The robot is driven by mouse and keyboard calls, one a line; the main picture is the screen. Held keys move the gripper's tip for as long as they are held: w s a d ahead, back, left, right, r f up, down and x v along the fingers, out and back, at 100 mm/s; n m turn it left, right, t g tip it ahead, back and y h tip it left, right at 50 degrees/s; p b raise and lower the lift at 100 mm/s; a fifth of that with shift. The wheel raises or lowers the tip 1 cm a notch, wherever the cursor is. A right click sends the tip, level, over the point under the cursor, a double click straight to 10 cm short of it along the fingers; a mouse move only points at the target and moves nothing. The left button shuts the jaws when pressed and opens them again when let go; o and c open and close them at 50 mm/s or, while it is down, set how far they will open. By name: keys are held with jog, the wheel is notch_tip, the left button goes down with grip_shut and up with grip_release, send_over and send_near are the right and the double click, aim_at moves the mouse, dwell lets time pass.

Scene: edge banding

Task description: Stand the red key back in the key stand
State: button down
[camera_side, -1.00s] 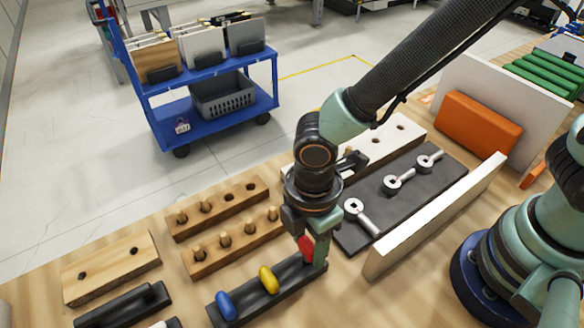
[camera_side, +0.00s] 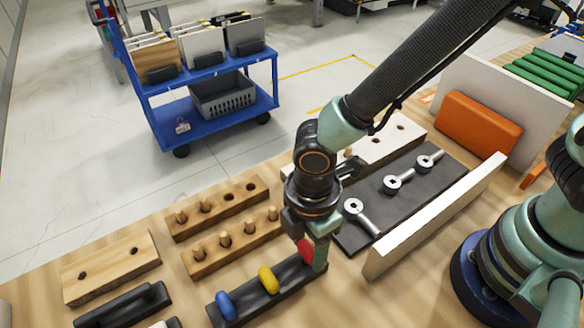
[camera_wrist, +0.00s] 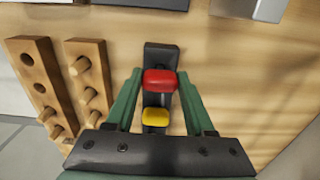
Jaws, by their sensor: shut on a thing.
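The red key (camera_side: 305,249) is at the right end of the black key stand (camera_side: 250,300), between the fingers of my gripper (camera_side: 314,256). The wrist view shows the red key (camera_wrist: 160,81) from above, with a green finger on each side. My gripper is shut on it. The key's lower part is hidden, so I cannot tell how deep it sits in the stand. The yellow key (camera_side: 268,279) and the blue key (camera_side: 226,305) stand in the same stand to the left. The yellow key (camera_wrist: 155,117) also shows in the wrist view; the blue one is hidden there.
Wooden peg blocks (camera_side: 235,245) lie left of my gripper. A dark mat (camera_side: 378,222) with several metal wrenches lies to the right, bordered by a pale upright strip (camera_side: 435,220). Bare table lies in front of the strip.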

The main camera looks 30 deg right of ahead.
jog(key=shift+f, duration=0.55)
dwell(0.6)
jog(key=shift+c, duration=0.9)
grip_release()
jog(key=shift+r, duration=2.5)
